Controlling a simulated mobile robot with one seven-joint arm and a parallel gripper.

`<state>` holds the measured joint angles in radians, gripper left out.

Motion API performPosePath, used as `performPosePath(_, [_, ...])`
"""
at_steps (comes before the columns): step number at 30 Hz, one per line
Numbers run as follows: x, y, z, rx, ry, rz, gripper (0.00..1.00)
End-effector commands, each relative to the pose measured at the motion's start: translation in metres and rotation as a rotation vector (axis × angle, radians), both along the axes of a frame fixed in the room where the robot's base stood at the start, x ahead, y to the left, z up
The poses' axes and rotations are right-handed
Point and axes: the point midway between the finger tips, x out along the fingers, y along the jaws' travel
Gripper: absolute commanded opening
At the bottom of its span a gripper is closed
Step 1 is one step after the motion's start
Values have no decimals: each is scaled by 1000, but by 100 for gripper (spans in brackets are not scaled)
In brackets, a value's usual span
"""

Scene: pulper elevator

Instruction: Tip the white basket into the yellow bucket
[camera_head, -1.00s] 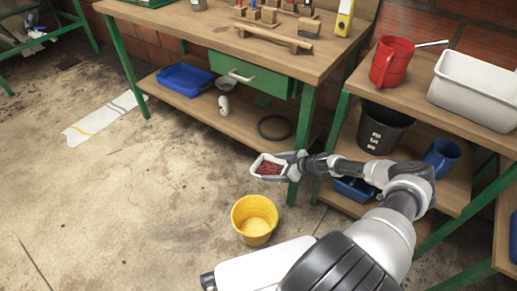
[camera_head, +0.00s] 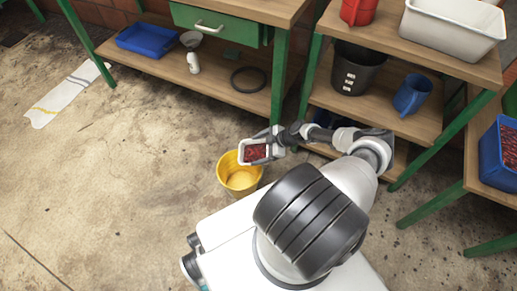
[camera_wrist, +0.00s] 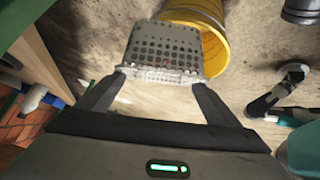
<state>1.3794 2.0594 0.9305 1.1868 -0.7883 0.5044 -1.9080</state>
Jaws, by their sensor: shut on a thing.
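The white basket (camera_head: 243,152) holds dark red contents. My gripper (camera_head: 271,142) is shut on it, and it looks about upright. In the wrist view the perforated basket wall (camera_wrist: 165,55) sits between the tips of my gripper (camera_wrist: 162,82). The yellow bucket (camera_head: 240,180) stands on the floor, and its inside looks empty where it shows. In the head view the basket overlaps the bucket's far right rim. In the wrist view the bucket (camera_wrist: 213,42) shows behind the basket, partly hidden by it.
A green-legged workbench (camera_head: 236,85) and a second bench (camera_head: 428,107) stand behind. The lower shelf holds a black bucket (camera_head: 356,75) and a blue jug (camera_head: 412,94). A blue crate (camera_head: 497,158) with red contents is at right. The floor left of the bucket is clear.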

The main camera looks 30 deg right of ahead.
Motion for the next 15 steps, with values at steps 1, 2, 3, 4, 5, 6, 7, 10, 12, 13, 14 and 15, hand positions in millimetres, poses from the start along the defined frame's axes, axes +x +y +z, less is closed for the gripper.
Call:
performPosePath(1, [1,1,3,-15,-3,-2,38])
performPosePath(2, [1,2,4,-25,-4,-1,38])
performPosePath(3, [2,2,5,-40,-8,-2,38])
performPosePath(4, [3,2,6,-51,-11,-3,38])
performPosePath(5, [4,2,8,-63,-14,-4,38])
performPosePath(6, [5,3,10,-89,-12,2,38])
performPosePath(7, [5,4,10,-113,-8,9,38])
performPosePath(10, [5,8,13,-170,-6,10,38])
performPosePath(12, [5,13,15,-196,-9,15,38])
performPosePath(13, [4,17,15,-206,-5,21,38])
performPosePath(14, [4,20,14,-216,-2,23,38])
performPosePath(15, [4,21,15,-232,-1,24,38])
